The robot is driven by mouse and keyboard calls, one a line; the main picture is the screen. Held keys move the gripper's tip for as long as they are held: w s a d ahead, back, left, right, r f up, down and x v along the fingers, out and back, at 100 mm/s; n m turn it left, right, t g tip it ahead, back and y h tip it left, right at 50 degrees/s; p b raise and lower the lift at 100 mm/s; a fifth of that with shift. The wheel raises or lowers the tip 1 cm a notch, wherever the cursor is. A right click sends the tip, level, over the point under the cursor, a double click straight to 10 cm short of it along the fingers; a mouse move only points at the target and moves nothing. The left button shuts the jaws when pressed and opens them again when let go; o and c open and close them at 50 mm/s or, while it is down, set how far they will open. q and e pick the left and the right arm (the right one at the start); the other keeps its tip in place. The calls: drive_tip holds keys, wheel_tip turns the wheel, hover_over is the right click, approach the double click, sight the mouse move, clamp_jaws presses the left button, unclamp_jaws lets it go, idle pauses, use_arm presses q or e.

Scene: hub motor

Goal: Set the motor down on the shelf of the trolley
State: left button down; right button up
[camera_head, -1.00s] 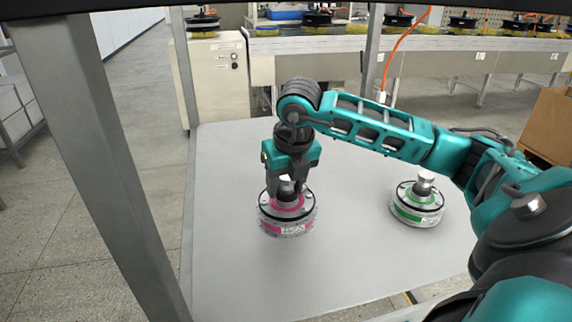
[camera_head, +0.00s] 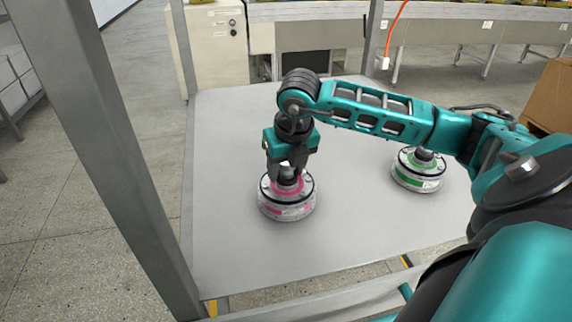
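The trolley shelf (camera_head: 330,245) is a flat grey plate below me. A silver, round motor with a pink ring (camera_head: 287,208) is upright over the left-middle part of the shelf. My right gripper (camera_head: 288,174) points down and is shut on the hub at the top of this motor. I cannot tell whether the motor's base touches the shelf or hangs just above it. A similar motor with a green ring (camera_head: 417,173) stands on the shelf to the right, partly under my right arm. My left gripper is not in view.
A grey trolley post (camera_head: 105,165) rises at the front left, and a thinner one (camera_head: 183,50) at the back left. The shelf is clear in front of and behind the pink motor. An orange cable (camera_head: 394,35) hangs at the back. A cardboard box (camera_head: 553,95) is at the right.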

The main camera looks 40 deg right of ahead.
sight(293, 192)
drive_tip(key=o, duration=0.4)
drive_tip(key=shift+r, duration=0.15)
use_arm(q)
drive_tip(key=p, duration=0.1)
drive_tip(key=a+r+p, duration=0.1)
drive_tip(key=p, duration=0.1)
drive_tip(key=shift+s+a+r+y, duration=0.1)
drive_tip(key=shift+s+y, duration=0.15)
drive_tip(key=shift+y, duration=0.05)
use_arm(e)
drive_tip(key=v, duration=1.2)
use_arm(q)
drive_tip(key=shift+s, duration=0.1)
use_arm(e)
drive_tip(key=shift+s, duration=0.1)
